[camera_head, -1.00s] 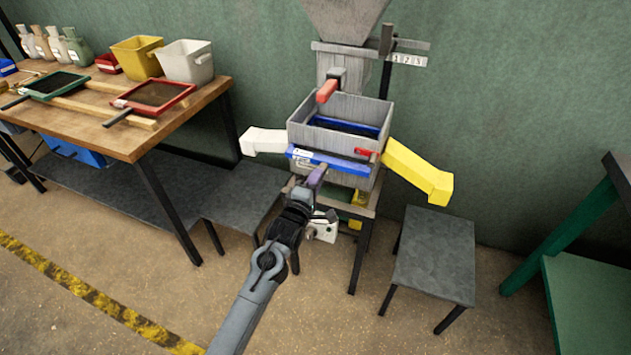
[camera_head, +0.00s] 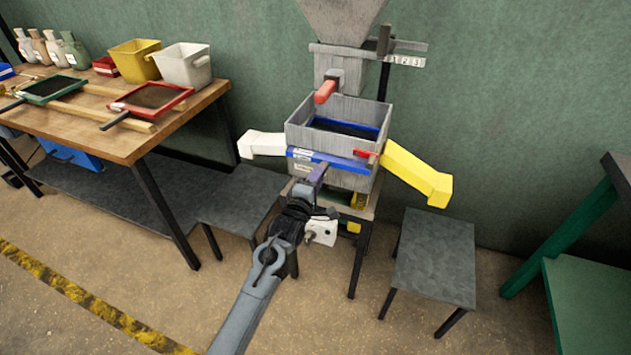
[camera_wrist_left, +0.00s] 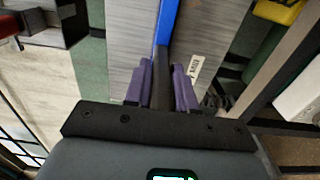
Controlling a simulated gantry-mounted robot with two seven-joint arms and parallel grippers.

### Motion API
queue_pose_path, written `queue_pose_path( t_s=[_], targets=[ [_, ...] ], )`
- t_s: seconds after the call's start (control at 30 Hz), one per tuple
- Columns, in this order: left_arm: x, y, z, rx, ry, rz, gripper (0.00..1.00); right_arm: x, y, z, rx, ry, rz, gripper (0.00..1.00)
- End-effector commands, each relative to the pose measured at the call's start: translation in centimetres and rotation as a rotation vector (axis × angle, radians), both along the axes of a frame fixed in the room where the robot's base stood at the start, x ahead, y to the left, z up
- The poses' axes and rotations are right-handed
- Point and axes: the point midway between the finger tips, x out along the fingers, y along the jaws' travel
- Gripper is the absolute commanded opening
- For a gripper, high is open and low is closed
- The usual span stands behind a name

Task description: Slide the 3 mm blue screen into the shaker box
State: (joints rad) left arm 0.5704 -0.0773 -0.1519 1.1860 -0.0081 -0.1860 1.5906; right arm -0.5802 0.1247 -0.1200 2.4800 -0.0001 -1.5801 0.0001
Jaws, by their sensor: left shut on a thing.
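The grey shaker box (camera_head: 300,137) stands under the hopper. The blue screen (camera_head: 325,157) lies across its front face, and a blue edge with dark mesh (camera_head: 345,128) shows inside the box, so the screen appears to be in its slot. I cannot tell how deep it sits. My left gripper (camera_head: 317,173) is at the box front with its purple fingers shut on the screen's dark handle (camera_wrist_left: 163,65). The blue bar (camera_wrist_left: 165,22) lies just beyond the fingers in the wrist view. A red latch (camera_head: 366,154) is at the right of the front. My right gripper is not in view.
A white spout (camera_head: 262,144) and a yellow spout (camera_head: 418,174) stick out at the box's sides. Grey low stands (camera_head: 437,255) flank it. The wooden bench (camera_head: 125,145) at left holds a green screen (camera_head: 50,90), a red screen (camera_head: 150,98), tubs and bottles.

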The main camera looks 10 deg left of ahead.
Motion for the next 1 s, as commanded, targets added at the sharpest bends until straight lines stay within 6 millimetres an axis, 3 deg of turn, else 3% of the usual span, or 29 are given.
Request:
queue_pose_path(
  t_s=[1.0],
  targets=[
    [1.6, -0.3, 0.3, -0.001, -0.006, 0.0, 0.0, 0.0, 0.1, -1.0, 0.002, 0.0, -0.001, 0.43]
  ],
)
